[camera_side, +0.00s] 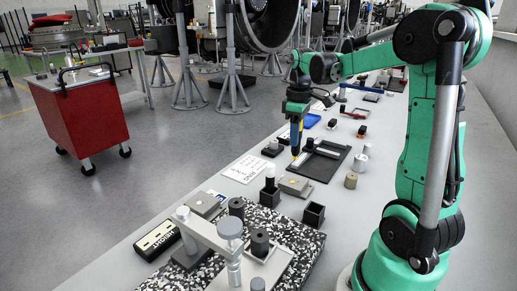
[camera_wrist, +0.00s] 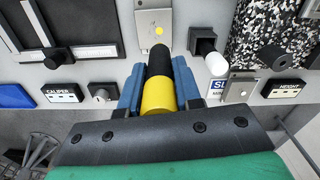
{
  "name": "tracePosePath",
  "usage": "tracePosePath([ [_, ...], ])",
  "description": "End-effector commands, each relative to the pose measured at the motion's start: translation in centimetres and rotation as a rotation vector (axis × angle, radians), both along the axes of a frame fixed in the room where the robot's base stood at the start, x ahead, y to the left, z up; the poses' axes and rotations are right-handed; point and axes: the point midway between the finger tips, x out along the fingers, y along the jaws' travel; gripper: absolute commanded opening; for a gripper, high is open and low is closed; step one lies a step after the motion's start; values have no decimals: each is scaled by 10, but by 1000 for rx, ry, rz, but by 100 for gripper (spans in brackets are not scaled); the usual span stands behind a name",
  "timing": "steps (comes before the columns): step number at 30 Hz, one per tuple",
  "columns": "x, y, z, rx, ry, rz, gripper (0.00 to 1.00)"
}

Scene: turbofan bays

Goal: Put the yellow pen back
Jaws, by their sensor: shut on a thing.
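The yellow pen (camera_wrist: 157,95), a yellow and black cylinder, is held between the blue fingers of my gripper (camera_wrist: 160,78) in the wrist view. An open black square cup (camera_side: 313,215) stands empty-looking on the bench. Another black cup (camera_side: 269,196) holds a white-topped piece, which also shows in the wrist view (camera_wrist: 206,46).
A grey block (camera_side: 294,186) with a yellow dot lies near the cups. A black tray (camera_side: 334,165) with a measuring tool lies beside my gripper. A speckled slab (camera_side: 300,233) with a gauge stand fills the near bench. Small labelled blocks (camera_wrist: 62,93) line the bench edge.

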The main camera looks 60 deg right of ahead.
Motion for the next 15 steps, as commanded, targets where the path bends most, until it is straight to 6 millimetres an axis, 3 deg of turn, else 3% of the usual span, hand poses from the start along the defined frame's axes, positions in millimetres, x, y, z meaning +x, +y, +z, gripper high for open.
tracePosePath([
  [5,-15,12,29,0,0,0,0],
  [9,-38,32,63,0,0,0,0],
  [15,-72,59,96,0,0,0,0],
])
